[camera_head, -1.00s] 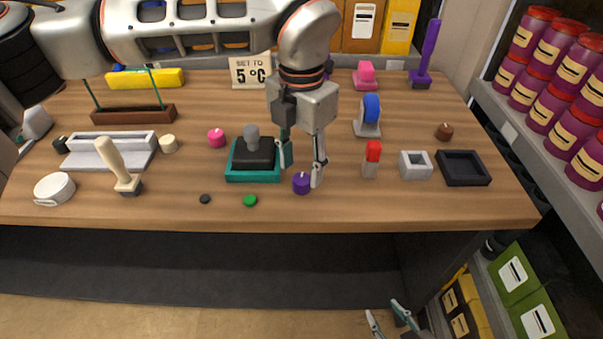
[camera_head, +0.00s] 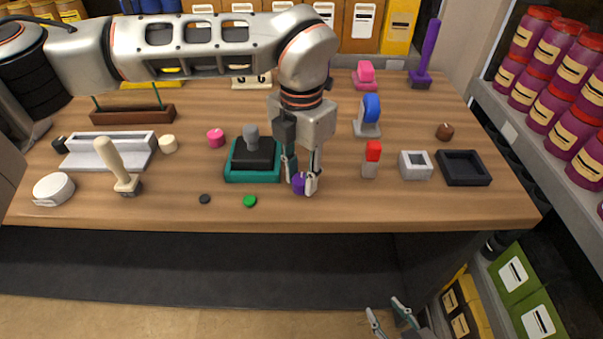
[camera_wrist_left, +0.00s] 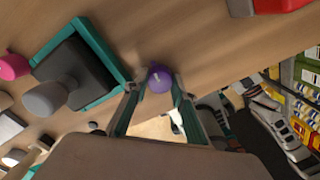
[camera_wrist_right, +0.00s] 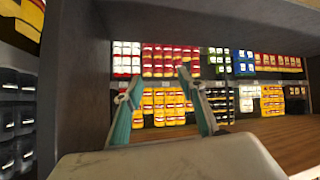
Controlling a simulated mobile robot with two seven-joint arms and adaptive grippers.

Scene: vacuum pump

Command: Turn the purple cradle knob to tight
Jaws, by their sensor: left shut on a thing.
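The purple cradle knob (camera_head: 298,184) stands near the front edge of the table, right of the black block in its teal tray. My left gripper (camera_head: 303,184) reaches down from above with its fingers on either side of the knob, shut on it. The left wrist view shows the knob (camera_wrist_left: 160,79) between the two fingertips, its top partly visible. Any tight mark is too small to read. My right gripper (camera_head: 388,314) is below the table's front edge, fingers apart and empty; it also shows open in the right wrist view (camera_wrist_right: 156,82).
A teal tray (camera_head: 240,174) with a black block and grey knob (camera_head: 251,131) stands close left of my left gripper. A red-topped block (camera_head: 372,155) stands to the right. Green (camera_head: 250,201) and dark (camera_head: 205,199) discs lie at front left. The front edge is bare.

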